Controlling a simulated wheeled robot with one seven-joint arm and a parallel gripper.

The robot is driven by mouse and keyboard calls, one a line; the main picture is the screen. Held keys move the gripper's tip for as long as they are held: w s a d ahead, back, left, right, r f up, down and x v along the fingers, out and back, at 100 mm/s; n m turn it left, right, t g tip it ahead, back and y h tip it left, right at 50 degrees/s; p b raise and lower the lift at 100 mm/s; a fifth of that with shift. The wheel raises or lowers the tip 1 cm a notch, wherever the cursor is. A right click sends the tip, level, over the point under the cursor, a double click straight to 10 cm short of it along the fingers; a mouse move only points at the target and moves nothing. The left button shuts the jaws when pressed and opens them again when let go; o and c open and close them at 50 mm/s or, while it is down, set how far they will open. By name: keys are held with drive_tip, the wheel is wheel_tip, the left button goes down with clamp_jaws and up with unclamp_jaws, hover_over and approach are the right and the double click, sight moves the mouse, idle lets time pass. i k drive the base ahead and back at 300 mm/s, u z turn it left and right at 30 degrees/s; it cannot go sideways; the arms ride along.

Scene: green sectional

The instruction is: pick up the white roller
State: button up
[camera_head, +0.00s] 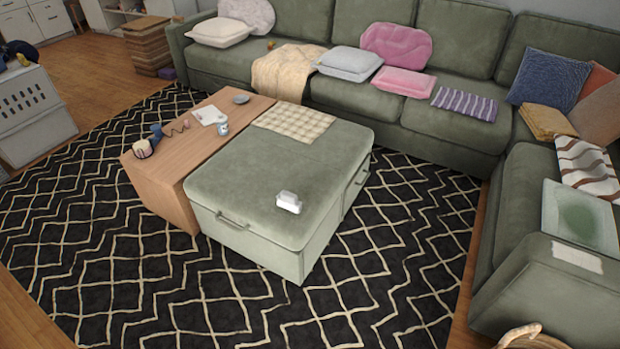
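A small white object (288,202), seemingly the white roller, lies on the near part of the green ottoman's top (255,185), close to its front right edge. It is too small to make out in detail. My gripper does not show in the head camera view.
A wooden table (178,163) adjoins the ottoman's left side, with several small items on it. A checked cloth (293,122) covers the ottoman's far end. The green sectional (455,105) stands behind and to the right.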

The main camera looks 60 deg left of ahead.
sight(285, 200)
drive_tip(key=u, duration=2.4)
drive_tip(key=i, duration=0.15)
drive_tip(key=z, duration=0.15)
